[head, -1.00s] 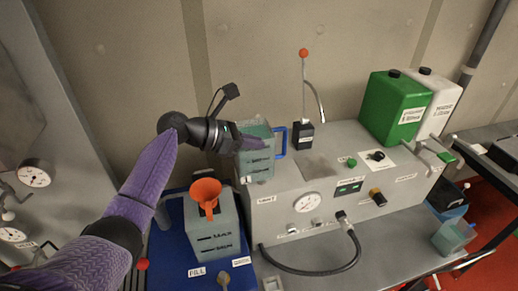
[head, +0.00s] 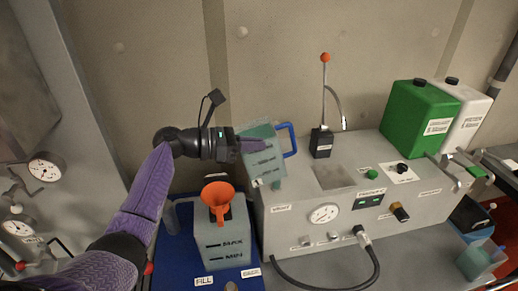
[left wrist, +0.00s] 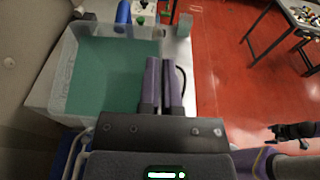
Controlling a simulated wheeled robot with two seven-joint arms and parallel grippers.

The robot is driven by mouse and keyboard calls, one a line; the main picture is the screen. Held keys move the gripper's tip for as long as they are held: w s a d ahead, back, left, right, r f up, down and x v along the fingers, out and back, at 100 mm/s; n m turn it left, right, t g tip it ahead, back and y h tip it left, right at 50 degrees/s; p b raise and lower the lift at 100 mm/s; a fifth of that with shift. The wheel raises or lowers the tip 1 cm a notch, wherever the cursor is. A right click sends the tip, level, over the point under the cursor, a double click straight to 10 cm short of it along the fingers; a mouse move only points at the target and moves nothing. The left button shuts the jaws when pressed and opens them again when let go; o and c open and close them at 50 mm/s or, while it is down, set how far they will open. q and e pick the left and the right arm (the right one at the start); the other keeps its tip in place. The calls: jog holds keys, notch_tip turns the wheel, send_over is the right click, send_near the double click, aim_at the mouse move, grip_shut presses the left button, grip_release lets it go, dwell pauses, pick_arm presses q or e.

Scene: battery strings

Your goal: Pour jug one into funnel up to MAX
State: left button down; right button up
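Jug one (head: 266,170) is clear, with teal liquid and a blue handle (head: 291,140) on its right. It is tilted, its top leaning left, above and right of the orange funnel (head: 217,196). My left gripper (head: 252,146) is shut on it, with purple fingers at its near side. In the left wrist view the jug (left wrist: 60,75) is nearly full. The funnel stands in the top of a grey-green battery cell (head: 222,258) with MAX and MIN marks; its liquid level is unclear. No stream is visible. My right gripper (left wrist: 290,132) is at the right of the wrist view; its opening is unclear.
The cell stands on a blue tray (head: 181,264). A grey bench unit (head: 295,218) with a gauge, knobs and upright lever is to its right. Green (head: 418,118) and white (head: 469,118) canisters stand at the back right. Another teal container (head: 474,262) is at lower right.

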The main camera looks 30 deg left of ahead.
pick_arm(q)
jog(key=shift+s+a+f+t+h+b, duration=0.3)
jog(key=shift+s+a+f+h+b, duration=0.1)
jog(key=shift+b, duration=0.9)
jog(key=shift+r, duration=0.15)
jog(key=shift+s+a+f+t+h+b, duration=0.15)
jog(key=shift+a+f+t+h+b, duration=0.1)
jog(key=shift+t+h+b, duration=0.2)
jog(key=shift+r+h, duration=0.1)
jog(key=shift+h, duration=0.15)
jog(key=shift+s+a+r+t+h+b, duration=0.15)
jog(key=shift+r+t+h+b, duration=0.1)
jog(key=shift+t+h+b, duration=0.25)
